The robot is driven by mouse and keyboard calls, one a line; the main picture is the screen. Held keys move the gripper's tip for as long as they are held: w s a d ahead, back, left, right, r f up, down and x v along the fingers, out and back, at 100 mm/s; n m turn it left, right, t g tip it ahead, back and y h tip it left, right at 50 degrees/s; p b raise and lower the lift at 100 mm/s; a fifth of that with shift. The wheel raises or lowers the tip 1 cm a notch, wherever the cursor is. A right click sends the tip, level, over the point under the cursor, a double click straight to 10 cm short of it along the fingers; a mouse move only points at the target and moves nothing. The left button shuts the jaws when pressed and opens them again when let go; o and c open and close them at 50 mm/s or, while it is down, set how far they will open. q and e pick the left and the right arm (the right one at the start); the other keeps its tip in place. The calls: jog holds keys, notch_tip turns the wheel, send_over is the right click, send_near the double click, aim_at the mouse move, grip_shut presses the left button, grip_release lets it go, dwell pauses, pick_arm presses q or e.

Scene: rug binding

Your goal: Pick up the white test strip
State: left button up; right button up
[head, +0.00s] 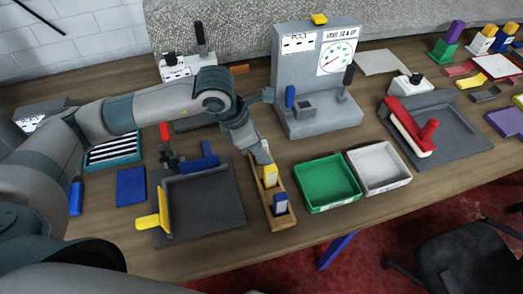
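My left gripper (263,157) points down over the far end of a narrow wooden tray (266,206). Its fingers are too small to tell open from shut. In the tray stand a yellow piece with a pale face (270,176) just below the gripper, and a blue piece with a pale face (281,203) at the near end. I cannot single out a white test strip with certainty; the pale faces in the tray are small. Whether the gripper touches the yellow piece cannot be told. My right gripper is not in view.
A green bin (327,208) and a white bin (405,182) stand right of the tray. A dark tray with a yellow handle (163,208) is on the left. A grey test stand with a dial (279,98) is behind. A red-handled tool (408,128) lies on the right tray.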

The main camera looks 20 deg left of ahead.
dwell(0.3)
pick_arm(q)
grip_shut()
